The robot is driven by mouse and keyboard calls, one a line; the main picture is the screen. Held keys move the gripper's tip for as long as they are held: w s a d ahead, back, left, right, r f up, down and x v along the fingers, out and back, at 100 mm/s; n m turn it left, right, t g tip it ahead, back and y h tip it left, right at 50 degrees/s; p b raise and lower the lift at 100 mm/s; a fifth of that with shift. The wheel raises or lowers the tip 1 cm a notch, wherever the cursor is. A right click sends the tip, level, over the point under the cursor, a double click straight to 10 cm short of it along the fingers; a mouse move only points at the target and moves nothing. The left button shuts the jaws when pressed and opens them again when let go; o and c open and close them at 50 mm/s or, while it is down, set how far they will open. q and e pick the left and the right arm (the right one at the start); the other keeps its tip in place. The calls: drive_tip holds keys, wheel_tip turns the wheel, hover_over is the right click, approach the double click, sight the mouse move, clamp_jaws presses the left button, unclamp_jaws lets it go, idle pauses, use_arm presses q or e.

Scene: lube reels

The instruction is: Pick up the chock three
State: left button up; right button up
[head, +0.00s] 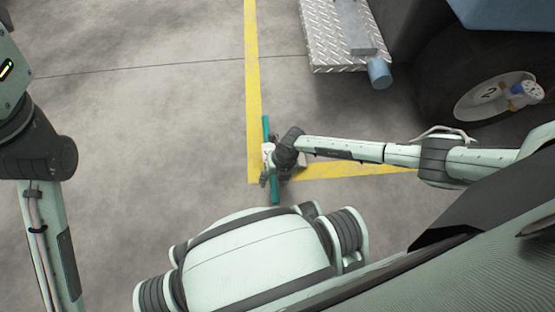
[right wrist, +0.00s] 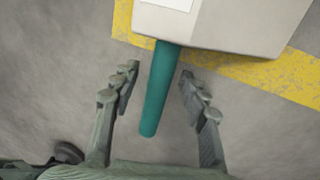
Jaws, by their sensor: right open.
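The chock is a pale grey block (right wrist: 235,22) with a white label and a teal bar (right wrist: 160,95) sticking out of it in the right wrist view. In the head view the teal bar (head: 276,192) shows at the corner of the yellow floor line, and my gripper and wrist hide most of the block. My right gripper (right wrist: 158,80) is open, with one finger on each side of the teal bar and a visible gap on both sides. My left arm shows at the left edge of the head view, but its gripper is out of sight.
A yellow floor line (head: 252,80) makes a corner beside the chock. A vehicle wheel (head: 490,98) and a diamond-plate step (head: 345,35) with a blue cylinder (head: 379,73) stand at the upper right. The concrete floor on the left is clear.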

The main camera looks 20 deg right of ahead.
drive_tip(key=shift+c, duration=0.3)
clamp_jaws()
drive_tip(key=shift+w+r, duration=0.1)
idle(0.4)
